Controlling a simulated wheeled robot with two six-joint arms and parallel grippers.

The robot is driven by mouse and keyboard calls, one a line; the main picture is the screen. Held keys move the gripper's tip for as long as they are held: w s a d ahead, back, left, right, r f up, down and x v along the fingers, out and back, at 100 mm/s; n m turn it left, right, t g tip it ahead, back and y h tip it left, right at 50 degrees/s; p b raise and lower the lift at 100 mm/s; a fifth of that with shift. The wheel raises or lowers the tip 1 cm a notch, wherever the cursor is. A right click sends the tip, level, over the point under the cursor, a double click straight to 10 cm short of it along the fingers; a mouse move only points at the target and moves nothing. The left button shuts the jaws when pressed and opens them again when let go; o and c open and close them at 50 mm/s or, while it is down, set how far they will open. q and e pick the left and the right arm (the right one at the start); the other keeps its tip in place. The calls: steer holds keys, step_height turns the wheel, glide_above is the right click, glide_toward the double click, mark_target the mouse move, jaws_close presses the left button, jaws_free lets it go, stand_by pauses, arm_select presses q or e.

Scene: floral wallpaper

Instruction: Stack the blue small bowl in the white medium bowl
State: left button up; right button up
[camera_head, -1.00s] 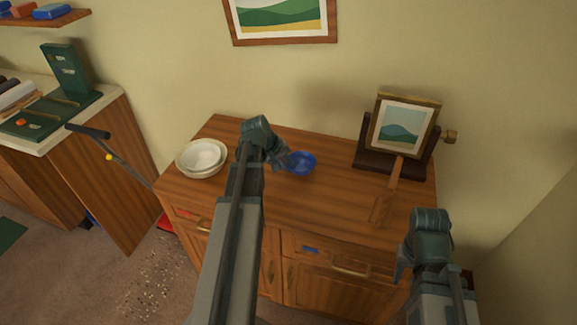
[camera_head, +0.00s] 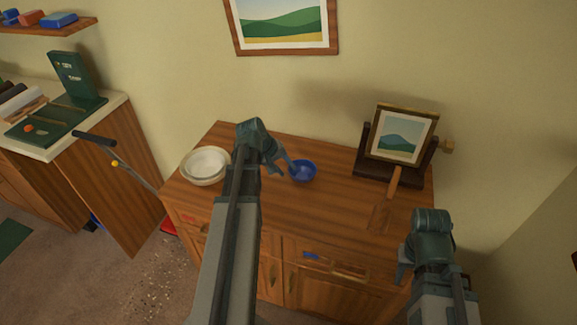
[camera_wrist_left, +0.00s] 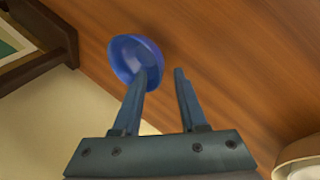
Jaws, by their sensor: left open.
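The blue small bowl (camera_head: 303,172) stands upright on the wooden cabinet top, right of my left gripper (camera_head: 287,169). The white medium bowl (camera_head: 206,161) sits on the left part of the cabinet top, on what looks like another pale bowl or plate. In the left wrist view my left gripper (camera_wrist_left: 164,76) is open, with its left finger overlapping the near rim of the blue bowl (camera_wrist_left: 128,54) and its right finger outside it. Contact cannot be told. The white bowl shows at the lower right corner (camera_wrist_left: 303,168). My right gripper (camera_head: 405,268) hangs low at the cabinet's front right; its fingers are mostly hidden.
A framed picture on a dark wooden stand (camera_head: 402,139) occupies the right of the cabinet top (camera_head: 335,215), with a brown wooden piece in front. A counter (camera_head: 62,136) with green items is at the left. The cabinet top's front middle is clear.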

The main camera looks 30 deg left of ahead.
arm_select(q)
steer(key=p+v, duration=0.6)
steer(key=v, duration=0.2)
steer(key=s+d+f+m+g, duration=0.2)
steer(key=d+m+g, duration=0.3)
steer(key=d, duration=1.5)
steer(key=s+d+m+y, duration=0.3)
steer(key=s+d+m, duration=0.5)
steer(key=d, duration=0.7)
steer(key=shift+s+f+m, duration=0.2)
steer(key=shift+s+m, duration=0.1)
steer(key=shift+s, duration=0.6)
steer(key=shift+c, duration=1.2)
steer(key=shift+w, duration=0.1)
